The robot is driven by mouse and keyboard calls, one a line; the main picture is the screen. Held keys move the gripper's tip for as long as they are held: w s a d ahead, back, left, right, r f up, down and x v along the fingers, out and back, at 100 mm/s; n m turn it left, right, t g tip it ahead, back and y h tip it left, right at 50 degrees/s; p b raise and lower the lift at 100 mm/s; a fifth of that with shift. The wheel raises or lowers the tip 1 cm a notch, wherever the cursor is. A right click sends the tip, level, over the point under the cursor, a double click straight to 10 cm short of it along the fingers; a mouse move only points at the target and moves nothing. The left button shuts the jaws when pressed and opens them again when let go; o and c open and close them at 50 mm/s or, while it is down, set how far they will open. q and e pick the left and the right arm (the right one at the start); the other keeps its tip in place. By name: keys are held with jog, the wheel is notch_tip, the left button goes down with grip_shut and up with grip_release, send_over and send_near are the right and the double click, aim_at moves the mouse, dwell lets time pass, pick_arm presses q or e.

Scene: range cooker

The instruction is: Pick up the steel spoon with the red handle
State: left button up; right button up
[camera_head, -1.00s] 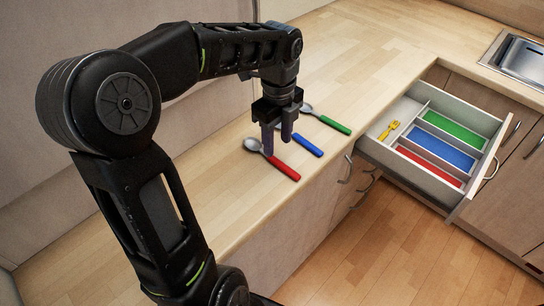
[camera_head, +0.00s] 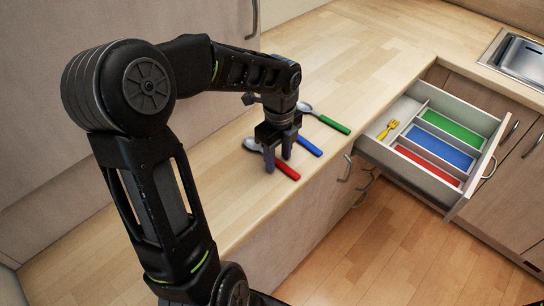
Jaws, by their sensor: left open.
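The steel spoon with the red handle (camera_head: 288,171) lies on the wooden counter, nearest the counter's front edge of the spoons. Its steel bowl (camera_head: 251,144) points to the upper left. My left gripper (camera_head: 278,160) is open, fingers pointing down, over this spoon where the bowl meets the handle. The fingers hide part of the spoon's neck. I cannot tell how high the fingertips are above the counter. My right gripper is not in view.
A blue-handled utensil (camera_head: 309,146) lies just behind, its far end hidden by my gripper. A green-handled spoon (camera_head: 334,125) lies beyond it. An open drawer (camera_head: 407,176) at right has red, blue and green compartments and a yellow fork (camera_head: 388,129). A sink (camera_head: 522,62) is far right.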

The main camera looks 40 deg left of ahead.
pick_arm(q)
jog(key=shift+c, duration=0.3)
grip_shut()
dwell(0.5)
